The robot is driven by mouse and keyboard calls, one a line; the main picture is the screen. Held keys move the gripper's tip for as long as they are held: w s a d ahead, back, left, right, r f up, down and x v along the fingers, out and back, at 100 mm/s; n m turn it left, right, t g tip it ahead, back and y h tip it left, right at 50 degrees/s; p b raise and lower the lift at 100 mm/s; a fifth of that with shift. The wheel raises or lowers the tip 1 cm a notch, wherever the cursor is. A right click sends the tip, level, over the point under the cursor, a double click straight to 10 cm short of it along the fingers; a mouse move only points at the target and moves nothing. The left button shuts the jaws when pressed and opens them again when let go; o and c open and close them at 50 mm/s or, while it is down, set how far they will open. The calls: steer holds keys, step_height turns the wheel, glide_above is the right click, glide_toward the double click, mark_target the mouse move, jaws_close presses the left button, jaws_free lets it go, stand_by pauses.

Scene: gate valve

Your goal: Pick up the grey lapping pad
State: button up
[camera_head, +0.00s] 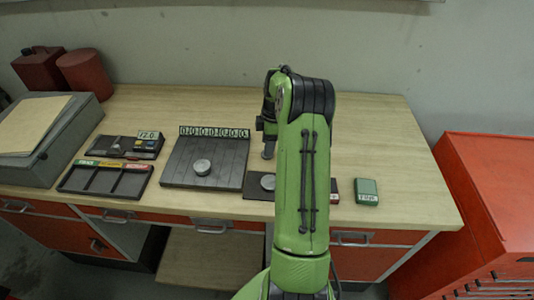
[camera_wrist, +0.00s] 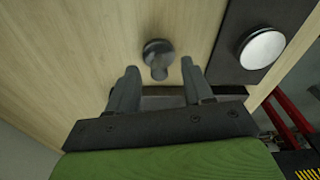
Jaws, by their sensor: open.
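A small grey round piece with a short stub, which looks like the grey lapping pad (camera_wrist: 158,52), sits on the bare wood in the wrist view. It lies just beyond and between the two fingertips of my gripper (camera_wrist: 159,70). The jaws are open, with nothing between them, and do not visibly touch it. In the head view my gripper (camera_head: 268,150) is above the middle of the bench, partly hidden by my green arm. I cannot clearly separate the pad from the fingers there.
A dark plate (camera_wrist: 238,28) bearing a bright metal disc (camera_wrist: 262,48) lies close by on the wooden bench (camera_head: 375,135). A larger grooved plate (camera_head: 180,177) with a disc and a divided tray (camera_head: 118,192) stand left. A green block (camera_head: 367,189) lies right. The bench's back right is clear.

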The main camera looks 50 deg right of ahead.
step_height(320, 180, down, 2)
steer(key=shift+w+f, duration=0.1)
steer(key=shift+w, duration=0.05)
jaws_close()
step_height(320, 180, up, 10)
steer(key=shift+r+p, duration=0.15)
steer(key=shift+p, duration=0.25)
